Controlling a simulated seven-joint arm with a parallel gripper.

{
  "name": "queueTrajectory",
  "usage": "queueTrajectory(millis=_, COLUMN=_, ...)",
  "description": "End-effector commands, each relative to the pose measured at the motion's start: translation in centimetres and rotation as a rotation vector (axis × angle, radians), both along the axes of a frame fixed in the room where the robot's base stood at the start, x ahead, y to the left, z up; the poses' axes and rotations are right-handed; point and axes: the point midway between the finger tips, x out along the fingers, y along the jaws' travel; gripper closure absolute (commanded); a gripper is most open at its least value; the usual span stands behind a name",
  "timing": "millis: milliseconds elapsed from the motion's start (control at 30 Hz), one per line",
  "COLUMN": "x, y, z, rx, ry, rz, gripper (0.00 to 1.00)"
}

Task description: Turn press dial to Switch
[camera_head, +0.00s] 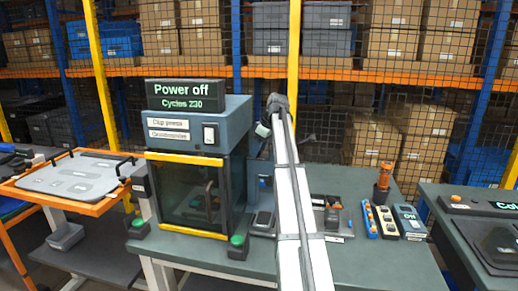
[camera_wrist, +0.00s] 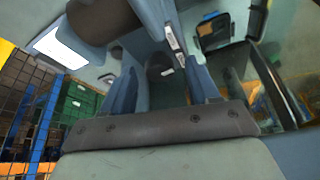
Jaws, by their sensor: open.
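The clip press (camera_head: 190,165) is a blue-grey box with a yellow-framed dark window. Its top display (camera_head: 188,95) reads "Power off" and "Cycles 230". A white rocker switch (camera_head: 210,133) sits on its front, right of the name labels. I cannot make out a dial for certain in the head view; the press's right side is turned away and partly behind my arm. In the wrist view my gripper (camera_wrist: 161,76) is open, its two blue fingers apart. A dark rounded shape lies between and beyond the fingers; I cannot tell whether it is the dial or whether I touch it.
Green buttons (camera_head: 237,241) stand at the press's front corners. An orange-framed tray (camera_head: 75,180) is at left. Small devices and an orange-topped tool (camera_head: 384,175) lie on the bench to the right. Another station (camera_head: 490,235) is at far right. Mesh-fronted shelves stand behind.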

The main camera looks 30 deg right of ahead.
Motion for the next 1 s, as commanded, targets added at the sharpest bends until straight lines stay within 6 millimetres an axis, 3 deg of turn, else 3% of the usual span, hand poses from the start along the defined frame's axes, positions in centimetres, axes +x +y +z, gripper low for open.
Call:
queueTrajectory(millis=133, x=0.0, y=0.0, z=0.02, rx=0.0, ry=0.0, rz=0.0, gripper=0.42)
queueTrajectory(millis=700, x=0.0, y=0.01, z=0.04, rx=0.0, ry=0.0, rz=0.0, gripper=0.95)
queueTrajectory(millis=1000, x=-0.06, y=0.1, z=0.04, rx=0.0, ry=-0.001, rz=-0.047, gripper=0.95)
